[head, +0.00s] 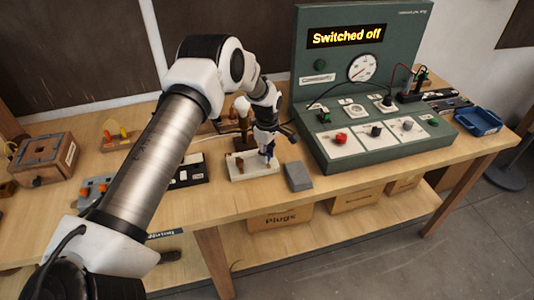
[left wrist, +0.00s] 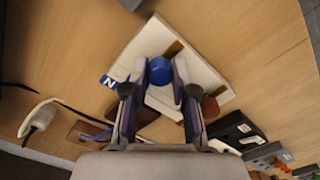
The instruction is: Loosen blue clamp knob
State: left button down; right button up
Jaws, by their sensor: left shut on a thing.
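The blue clamp knob (left wrist: 160,70) sits on a white block (left wrist: 148,43) in the left wrist view. My left gripper (left wrist: 160,82) has one finger on each side of the knob and is shut on it. In the head view my left gripper (head: 268,155) points down over the same white block (head: 240,172), and its fingers mostly hide the knob. A blue label with a white N (left wrist: 109,81) lies beside the block's left corner in the left wrist view. My right gripper is not in view.
A grey block (head: 298,176) stands just right of the white block. The green test panel (head: 345,120) reads "Switched off". A black terminal block (head: 188,171) lies to the left. A blue tray (head: 478,121) is at the far right. The bench front edge is close.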

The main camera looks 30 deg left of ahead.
pick_arm(q)
jog(key=shift+s+f, duration=0.1)
jog(key=c, duration=0.9)
grip_release()
jog(key=shift+c, duration=0.2)
jog(key=shift+r, duration=0.25)
notch_tip(320, 180, up, 12)
jog(key=shift+f, duration=0.25)
